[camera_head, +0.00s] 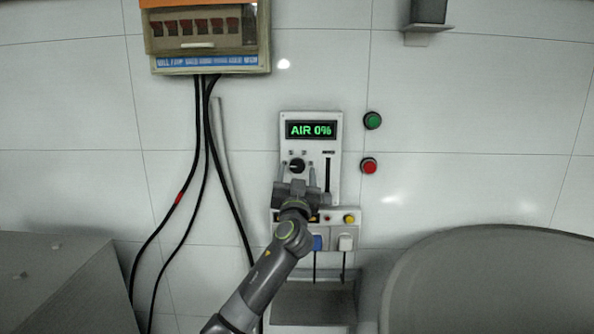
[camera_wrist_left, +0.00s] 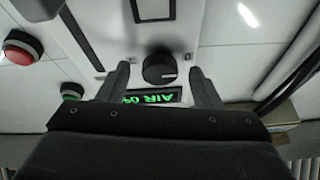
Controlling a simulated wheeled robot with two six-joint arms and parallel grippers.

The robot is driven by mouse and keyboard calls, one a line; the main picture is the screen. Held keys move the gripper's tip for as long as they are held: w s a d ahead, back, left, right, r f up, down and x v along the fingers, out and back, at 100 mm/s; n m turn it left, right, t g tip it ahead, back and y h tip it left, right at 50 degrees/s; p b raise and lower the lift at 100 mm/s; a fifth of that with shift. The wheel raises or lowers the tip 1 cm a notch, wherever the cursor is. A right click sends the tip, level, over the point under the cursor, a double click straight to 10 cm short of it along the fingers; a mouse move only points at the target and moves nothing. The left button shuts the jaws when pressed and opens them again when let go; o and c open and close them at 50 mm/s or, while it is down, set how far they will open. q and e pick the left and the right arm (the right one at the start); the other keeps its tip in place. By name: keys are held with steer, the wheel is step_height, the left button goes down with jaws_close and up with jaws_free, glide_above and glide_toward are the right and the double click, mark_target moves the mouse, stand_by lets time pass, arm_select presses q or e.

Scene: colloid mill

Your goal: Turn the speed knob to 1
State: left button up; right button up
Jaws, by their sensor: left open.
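The speed knob (camera_head: 297,165) is a round black dial on a white wall panel (camera_head: 333,192), below a display (camera_head: 311,130) that reads "AIR 0%" in green. My left gripper (camera_head: 298,176) is just below the knob, with its fingers pointing up toward it. In the left wrist view the knob (camera_wrist_left: 160,68) sits between the two open fingertips of my left gripper (camera_wrist_left: 160,74), with a gap on each side. A light mark shows on the knob's edge there. My right gripper is not in view.
Right of the panel are a green button (camera_head: 372,120) and a red button (camera_head: 369,166). A vertical slider slot (camera_head: 327,173) is right of the knob. A breaker box (camera_head: 205,35) with hanging black cables is at upper left. A lower box (camera_head: 352,231) carries plugs and a yellow button.

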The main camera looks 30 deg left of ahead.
arm_select(q)
steer(key=shift+w+a+r, duration=0.15)
steer(key=shift+w+a, duration=0.05)
steer(key=shift+w, duration=0.1)
steer(key=c, duration=1)
steer(key=shift+m, duration=0.4)
steer(key=m+h+p, duration=0.1)
steer(key=m, duration=0.1)
steer(key=m+t+h+p, duration=0.1)
steer(key=shift+s+a+r+m, duration=0.1)
steer(key=shift+a+r+m, duration=0.1)
steer(key=shift+m, duration=0.2)
steer(key=m+h+p, duration=0.1)
steer(key=m+p, duration=0.2)
steer(key=p, duration=0.1)
steer(key=m+h+p, duration=0.2)
steer(key=m+p, duration=0.1)
steer(key=p, duration=0.1)
steer(key=m+h+p, duration=0.2)
steer(key=m+p, duration=0.2)
steer(key=shift+s+a+r, duration=0.15)
steer(key=shift+a+r, duration=0.05)
steer(key=shift+r, duration=0.05)
steer(key=shift+f+m+p, duration=0.15)
steer(key=shift+m+p, duration=0.55)
steer(key=shift+p, duration=0.15)
